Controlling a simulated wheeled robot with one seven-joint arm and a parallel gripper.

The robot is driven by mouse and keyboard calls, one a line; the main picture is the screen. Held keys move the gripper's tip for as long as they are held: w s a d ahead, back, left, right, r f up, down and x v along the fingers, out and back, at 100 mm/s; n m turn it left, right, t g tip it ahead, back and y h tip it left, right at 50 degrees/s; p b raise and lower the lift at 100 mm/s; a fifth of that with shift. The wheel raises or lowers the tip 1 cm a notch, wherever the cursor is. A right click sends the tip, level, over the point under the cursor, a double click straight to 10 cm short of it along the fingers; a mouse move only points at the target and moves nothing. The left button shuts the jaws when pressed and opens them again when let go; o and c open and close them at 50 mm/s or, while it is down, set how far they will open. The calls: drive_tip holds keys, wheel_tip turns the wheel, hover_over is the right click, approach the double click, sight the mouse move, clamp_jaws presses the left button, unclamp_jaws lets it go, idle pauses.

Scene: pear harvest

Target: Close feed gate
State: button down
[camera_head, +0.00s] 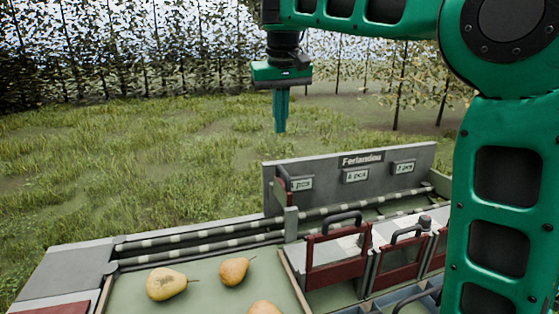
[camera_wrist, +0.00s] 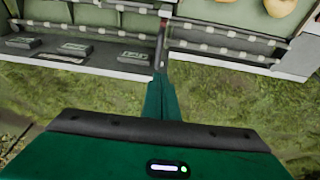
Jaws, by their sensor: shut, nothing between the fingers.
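My gripper (camera_head: 281,128) is shut and empty, pointing down above and behind the back board of the harvest station. In the wrist view its closed fingers (camera_wrist: 160,85) reach toward a narrow reddish bar at the station's edge. What looks like the feed gate is a red bar (camera_head: 283,178) by a grey post (camera_head: 291,222), at the left end of the board. The bar also shows in the wrist view (camera_wrist: 160,46). The fingers look apart from it in the head view; contact cannot be told in the wrist view. How far the gate is open is unclear.
Striped rollers (camera_head: 200,237) run along the back of the station. Pears (camera_head: 166,283) lie on the green tray surface at the front left. Red-fronted crates with dark handles (camera_head: 336,258) stand at the right. The labelled board (camera_head: 340,178) rises behind them. Grass behind is open.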

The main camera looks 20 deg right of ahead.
sight(282, 169)
drive_tip(key=x, duration=0.7)
drive_tip(key=s+x, duration=0.1)
drive_tip(key=x, duration=0.3)
drive_tip(key=shift+d+f, duration=0.2)
drive_tip(key=shift+d, duration=0.1)
